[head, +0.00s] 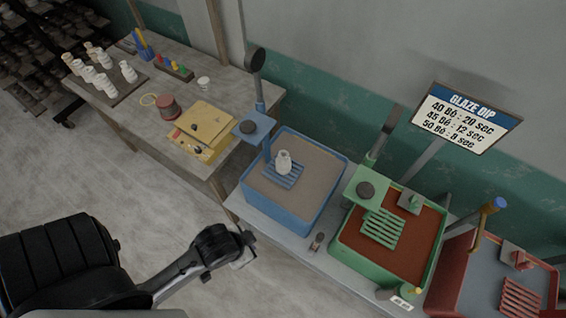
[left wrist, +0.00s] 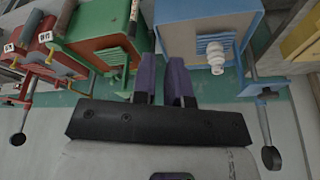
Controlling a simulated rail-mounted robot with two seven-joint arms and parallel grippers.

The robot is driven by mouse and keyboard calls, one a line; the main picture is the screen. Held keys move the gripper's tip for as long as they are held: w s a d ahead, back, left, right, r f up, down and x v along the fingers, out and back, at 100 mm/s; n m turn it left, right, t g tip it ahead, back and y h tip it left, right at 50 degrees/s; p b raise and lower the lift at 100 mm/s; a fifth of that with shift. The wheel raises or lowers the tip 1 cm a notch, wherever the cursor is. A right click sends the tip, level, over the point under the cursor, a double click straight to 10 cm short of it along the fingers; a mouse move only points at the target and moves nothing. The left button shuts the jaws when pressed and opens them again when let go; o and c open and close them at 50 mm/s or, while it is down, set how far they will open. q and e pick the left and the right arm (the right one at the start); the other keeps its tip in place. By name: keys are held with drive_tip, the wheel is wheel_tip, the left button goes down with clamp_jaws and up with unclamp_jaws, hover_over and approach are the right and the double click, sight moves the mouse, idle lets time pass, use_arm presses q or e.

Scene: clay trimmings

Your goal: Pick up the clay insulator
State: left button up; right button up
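A pale ribbed clay insulator (head: 284,162) stands upright on a blue slatted rack (head: 268,177) in the blue glaze tank (head: 246,197). In the left wrist view the insulator (left wrist: 217,56) is to the right of my gripper fingers, on the blue rack. My left gripper (head: 243,250) is in front of the blue tank, apart from the insulator. In the left wrist view its two purple fingers (left wrist: 162,76) stand apart with nothing between them. Several more white insulators (head: 99,73) stand on a board on the left table. My right gripper is in neither view.
A green tank (head: 345,234) and a red tank (head: 462,275) stand right of the blue one, each with a rack and post. A "Glaze dip" sign (head: 466,115) rises behind. A yellow box (head: 202,132) is on the wooden table. The floor (head: 150,190) at left is open.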

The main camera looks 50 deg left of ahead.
use_arm(q)
drive_tip(key=o, duration=1.6)
